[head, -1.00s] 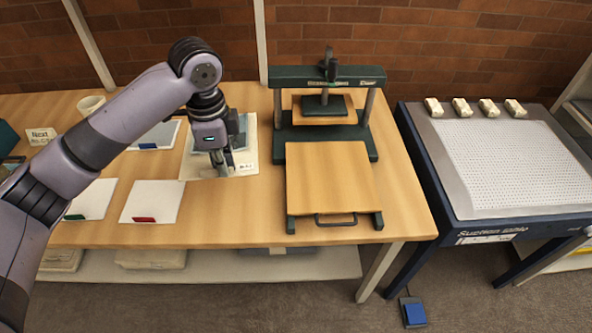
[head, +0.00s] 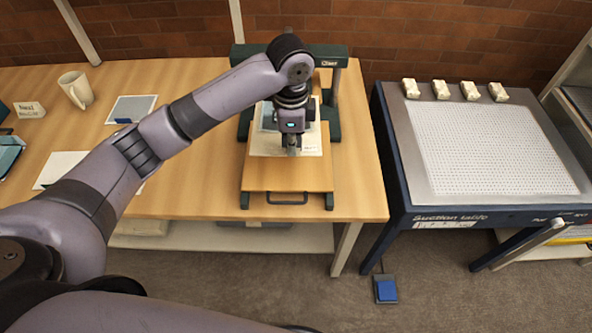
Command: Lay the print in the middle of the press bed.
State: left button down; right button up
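The print (head: 263,146), a pale-bordered sheet with a blue-grey picture and a small label, is over the back part of the press bed (head: 288,177), a wooden board with a front handle. My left gripper (head: 293,153) points down at the print's front edge, with its fingers close together on that edge. I cannot tell whether the sheet touches the board or hangs just above it. My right gripper is not in view.
The green press frame (head: 332,100) stands behind the bed. The suction table (head: 405,190) with several pale blocks is to the right. A mug (head: 75,88), a sign (head: 29,110) and another sheet with a picture (head: 130,108) are on the table's left side.

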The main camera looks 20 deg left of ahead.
pick_arm(q)
jog(key=p, duration=0.1)
send_over(293, 186)
notch_tip(293, 186, down, 8)
jog(key=shift+r, duration=0.2)
jog(key=shift+f, duration=0.7)
notch_tip(293, 186, down, 4)
jog(key=shift+w+r+p, duration=0.1)
jog(key=shift+p, duration=0.2)
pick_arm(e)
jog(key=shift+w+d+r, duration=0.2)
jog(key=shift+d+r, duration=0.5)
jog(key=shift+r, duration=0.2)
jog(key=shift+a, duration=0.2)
pick_arm(q)
jog(key=c, duration=1.8)
grip_release()
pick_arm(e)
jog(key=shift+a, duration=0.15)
